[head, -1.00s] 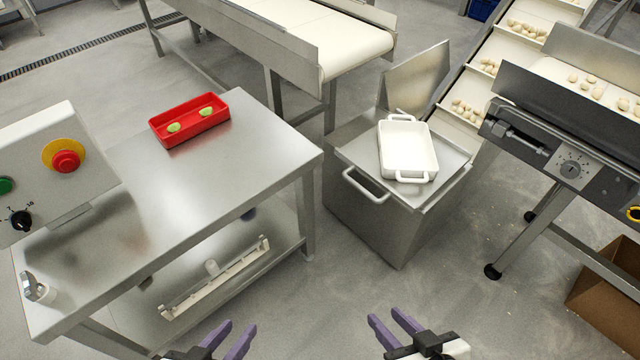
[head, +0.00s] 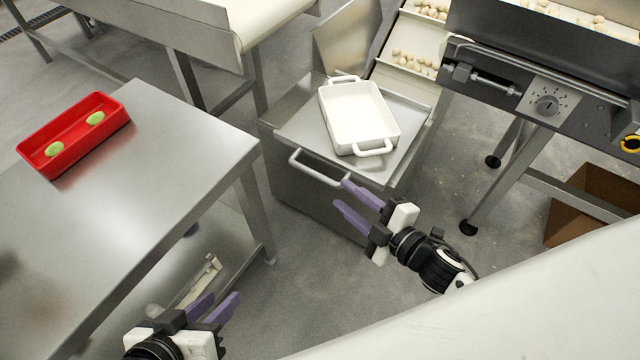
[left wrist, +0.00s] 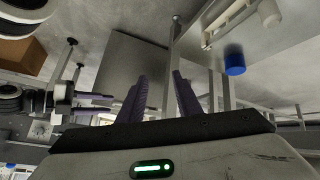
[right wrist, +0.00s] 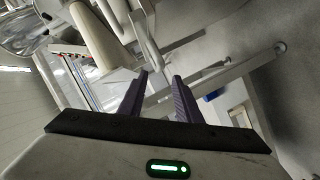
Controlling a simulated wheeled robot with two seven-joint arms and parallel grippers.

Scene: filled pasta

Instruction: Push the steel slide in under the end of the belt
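The steel slide (head: 408,112) is a flat steel top on a steel cabinet, with a white bar handle (head: 318,168) at its front. A white baking dish (head: 360,116) with two handles sits on it. My left gripper (head: 220,306) is open and empty, low beside the steel table. Both pairs of purple fingers also show apart in the wrist views.
A steel table (head: 150,190) on the left bears a red tray (head: 75,134) with two green pieces. A machine with a dial (head: 546,105) stands at the right, above a cardboard box (head: 590,200). A raised steel plate (head: 340,40) stands behind the dish.

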